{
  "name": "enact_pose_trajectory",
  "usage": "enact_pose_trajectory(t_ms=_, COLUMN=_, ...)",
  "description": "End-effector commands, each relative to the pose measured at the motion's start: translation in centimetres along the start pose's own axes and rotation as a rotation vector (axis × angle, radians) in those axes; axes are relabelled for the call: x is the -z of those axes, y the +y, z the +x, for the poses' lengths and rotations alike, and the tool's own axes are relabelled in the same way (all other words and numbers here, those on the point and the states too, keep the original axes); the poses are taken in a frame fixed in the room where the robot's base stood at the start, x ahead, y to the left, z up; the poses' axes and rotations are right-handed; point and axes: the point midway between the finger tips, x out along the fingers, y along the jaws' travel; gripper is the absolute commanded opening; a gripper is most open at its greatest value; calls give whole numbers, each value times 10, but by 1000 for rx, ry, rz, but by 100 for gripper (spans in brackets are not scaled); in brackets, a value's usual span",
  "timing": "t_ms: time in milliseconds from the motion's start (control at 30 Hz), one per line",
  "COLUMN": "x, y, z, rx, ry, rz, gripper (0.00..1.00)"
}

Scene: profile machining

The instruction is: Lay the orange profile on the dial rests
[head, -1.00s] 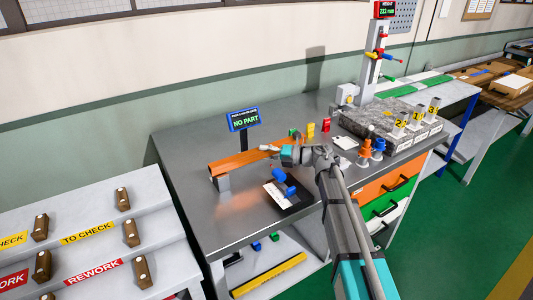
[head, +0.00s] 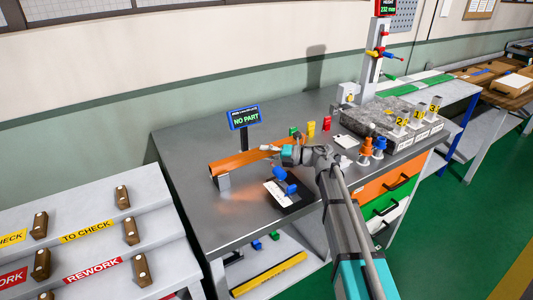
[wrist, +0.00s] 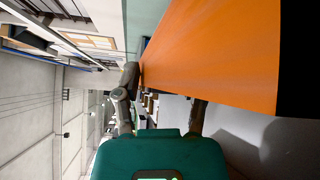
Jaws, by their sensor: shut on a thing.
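The orange profile (head: 232,163) is a long bar lying across the left part of the grey bench in the head view. Its left end is over a small grey block (head: 223,181), perhaps one of the dial rests; I cannot tell whether they touch. My gripper (head: 270,149) is shut on the profile towards its right part and hides some of it. In the wrist view the profile (wrist: 220,50) fills the upper right, with my gripper's fingers (wrist: 162,100) at its lower edge. Any other rest is hidden. The sign (head: 244,118) behind the profile reads NO PART.
A blue piece (head: 281,175) stands by a dark pad with a white sheet in front of the profile. The bench's front left (head: 225,225) is clear.

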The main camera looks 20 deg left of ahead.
Motion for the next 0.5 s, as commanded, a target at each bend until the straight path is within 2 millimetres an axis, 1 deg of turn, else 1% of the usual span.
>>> enact_pose_trajectory(t_ms=200, x=0, y=-3, z=0, rx=-1, ry=-1, rz=1, gripper=0)
enact_pose_trajectory(t_ms=233, x=0, y=-2, z=0, rx=-1, ry=-2, rz=1, gripper=57)
enact_pose_trajectory(t_ms=433, x=0, y=-2, z=0, rx=0, ry=-2, rz=0, gripper=94)
enact_pose_trajectory(t_ms=500, x=0, y=-2, z=0, rx=0, ry=-2, rz=0, gripper=94)
